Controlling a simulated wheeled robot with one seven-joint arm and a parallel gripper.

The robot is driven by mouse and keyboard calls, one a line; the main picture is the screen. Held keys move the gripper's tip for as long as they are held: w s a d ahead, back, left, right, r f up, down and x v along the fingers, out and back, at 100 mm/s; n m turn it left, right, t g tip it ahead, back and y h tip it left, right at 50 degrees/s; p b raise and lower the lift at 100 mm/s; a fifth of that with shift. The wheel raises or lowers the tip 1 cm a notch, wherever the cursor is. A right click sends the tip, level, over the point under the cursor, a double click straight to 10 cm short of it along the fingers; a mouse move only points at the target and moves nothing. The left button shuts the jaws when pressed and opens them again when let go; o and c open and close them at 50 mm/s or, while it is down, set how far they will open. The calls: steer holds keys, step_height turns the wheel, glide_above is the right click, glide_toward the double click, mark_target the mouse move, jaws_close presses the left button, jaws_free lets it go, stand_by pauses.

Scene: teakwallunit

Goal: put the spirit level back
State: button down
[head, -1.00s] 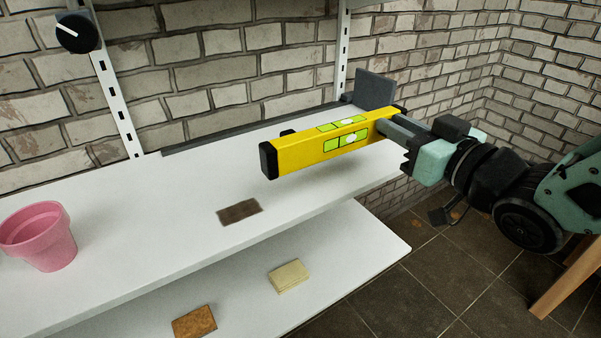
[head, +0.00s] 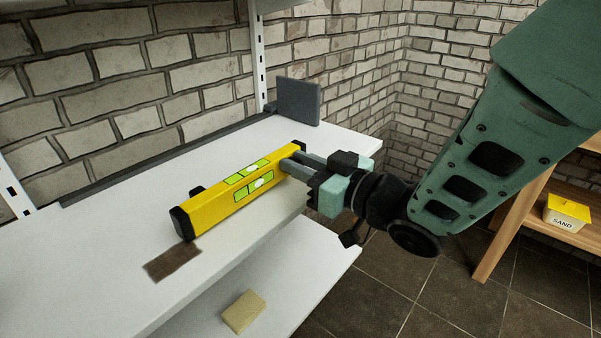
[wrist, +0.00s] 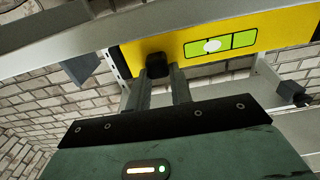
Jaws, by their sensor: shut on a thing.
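The yellow spirit level (head: 228,200) has black end caps and green vial windows. It lies lengthwise over the upper white shelf, its left end close to a brown patch. My gripper (head: 288,164) is shut on the level near its right end, reaching in from the right. In the wrist view the level (wrist: 270,32) crosses the top, with my gripper's fingers (wrist: 163,82) against it. I cannot tell whether its underside touches the shelf. The upper shelf (head: 110,225) has a dark rail (head: 160,163) along its back and a grey upright plate (head: 298,101) at the right end.
The brown flat patch (head: 173,262) lies on the upper shelf near the front. A pale yellow block (head: 243,312) sits on the lower shelf. A wooden rack with a yellow-lidded sand box (head: 567,214) stands at the right. Shelf surface between level and rail is clear.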

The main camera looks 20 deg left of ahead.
steer(key=shift+f, duration=0.65)
steer(key=c, duration=1.3)
jaws_free()
steer(key=shift+o, duration=0.2)
steer(key=shift+d, duration=0.1)
